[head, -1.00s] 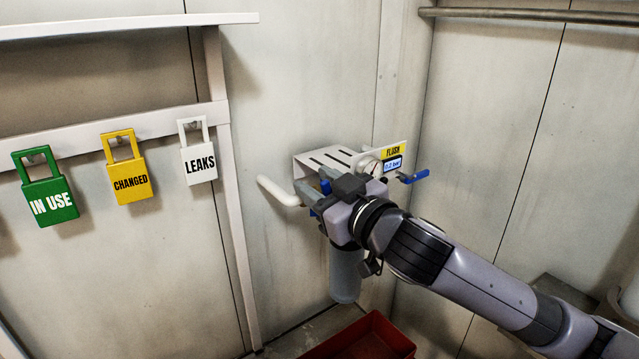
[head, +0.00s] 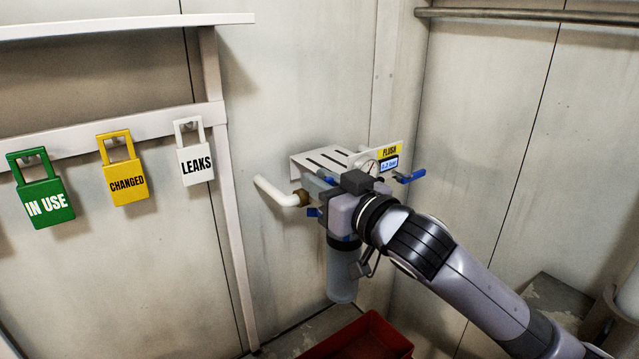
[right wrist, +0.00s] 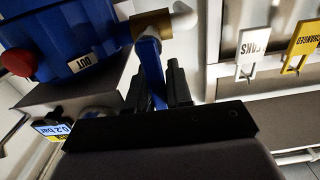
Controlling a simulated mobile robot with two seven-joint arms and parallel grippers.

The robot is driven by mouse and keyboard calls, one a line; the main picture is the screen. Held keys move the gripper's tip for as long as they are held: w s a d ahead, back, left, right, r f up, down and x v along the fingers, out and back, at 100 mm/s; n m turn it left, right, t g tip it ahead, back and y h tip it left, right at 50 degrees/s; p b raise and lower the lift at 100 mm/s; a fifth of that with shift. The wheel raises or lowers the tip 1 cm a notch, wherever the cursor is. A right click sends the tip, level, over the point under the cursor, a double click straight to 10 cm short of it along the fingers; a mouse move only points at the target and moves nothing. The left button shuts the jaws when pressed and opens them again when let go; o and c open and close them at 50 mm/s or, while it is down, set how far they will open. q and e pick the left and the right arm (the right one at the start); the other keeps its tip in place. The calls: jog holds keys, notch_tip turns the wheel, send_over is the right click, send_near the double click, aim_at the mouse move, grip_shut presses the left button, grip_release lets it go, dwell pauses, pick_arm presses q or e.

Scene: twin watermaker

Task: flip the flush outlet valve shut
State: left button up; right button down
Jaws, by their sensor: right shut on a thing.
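The flush unit hangs on the wall under a white slotted bracket (head: 325,158) with a yellow FLUSH label (head: 389,152). A brass valve body (right wrist: 150,25) joins the white outlet pipe (head: 274,189) near a label reading OUT (right wrist: 83,63). Its blue lever (right wrist: 152,68) stands out from the brass, crosswise to the pipe. My right gripper (right wrist: 158,88) is shut on this lever, one dark finger on each side. In the head view my right gripper (head: 318,190) hides most of the lever. My left gripper is not in view.
A second blue lever (head: 410,177) sticks out at the unit's right, by a small pressure display (head: 389,165). A grey canister (head: 342,272) hangs below. A red bin (head: 365,338) is on the floor. Green, yellow and white tags (head: 194,160) hang at left.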

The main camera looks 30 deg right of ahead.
jog(key=c, duration=1.1)
grip_release()
